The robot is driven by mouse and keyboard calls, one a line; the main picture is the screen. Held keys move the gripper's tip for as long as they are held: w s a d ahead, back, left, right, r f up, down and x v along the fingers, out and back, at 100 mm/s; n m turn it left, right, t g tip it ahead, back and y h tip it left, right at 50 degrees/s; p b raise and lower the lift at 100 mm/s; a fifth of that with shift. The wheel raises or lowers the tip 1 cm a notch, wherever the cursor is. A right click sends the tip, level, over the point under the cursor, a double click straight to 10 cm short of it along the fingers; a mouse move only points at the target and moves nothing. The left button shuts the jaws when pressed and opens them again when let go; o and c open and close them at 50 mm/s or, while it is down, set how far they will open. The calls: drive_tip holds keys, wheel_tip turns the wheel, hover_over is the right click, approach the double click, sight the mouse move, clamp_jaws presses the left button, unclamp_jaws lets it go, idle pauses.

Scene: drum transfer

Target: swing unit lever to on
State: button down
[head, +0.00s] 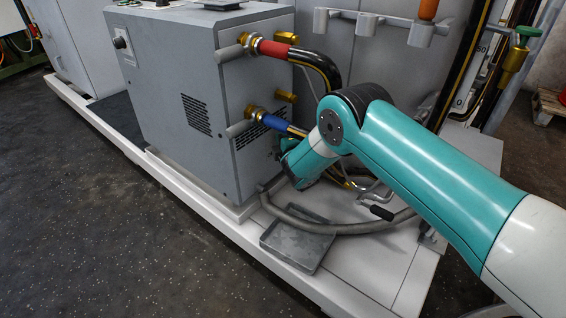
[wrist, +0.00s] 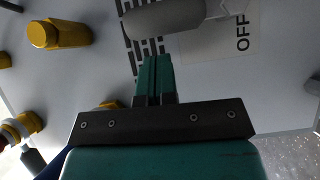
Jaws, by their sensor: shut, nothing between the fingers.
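The unit (head: 190,90) is a grey cabinet on a pale plinth, left of centre in the head view. In the wrist view, a grey rounded handle (wrist: 165,17) with a thin shaft to its right crosses the top edge; it looks like the lever. It lies in front of dark vent slots, beside a label reading OFF (wrist: 241,33). My gripper (wrist: 154,62) is shut and empty, its teal fingertips just below the handle. I cannot tell whether they touch it. In the head view the lever and fingertips are not clearly visible around my arm.
A red-sleeved hose (head: 275,49) and a blue-sleeved hose (head: 287,125) leave the unit's side on brass fittings, close to my arm. A yellow knob (wrist: 60,33) stands left of my fingers. A grey tray (head: 297,246) lies on the plinth. The dark floor at left is clear.

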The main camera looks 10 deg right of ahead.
drive_tip(key=s+d, duration=0.1)
drive_tip(key=s, duration=1.1)
drive_tip(key=s+d+r+m+g+h, duration=0.2)
drive_tip(key=d+r+m+g+h, duration=0.45)
drive_tip(key=d+r+m, duration=0.55)
drive_tip(key=s+a+r+g+y, duration=0.2)
drive_tip(key=s+r+g, duration=0.2)
drive_tip(key=s, duration=0.8)
drive_tip(key=s+a+r+m+g+y, duration=0.1)
drive_tip(key=s+a+r+g+y, duration=0.3)
drive_tip(key=s, duration=0.7)
drive_tip(key=s+a+r+g+y, duration=0.1)
drive_tip(key=s+r+g, duration=0.3)
drive_tip(key=s, duration=0.8)
wheel_tip(320, 180, up, 36)
drive_tip(key=t+p, duration=0.1)
drive_tip(key=p, duration=3.4)
drive_tip(key=shift+f, duration=0.2)
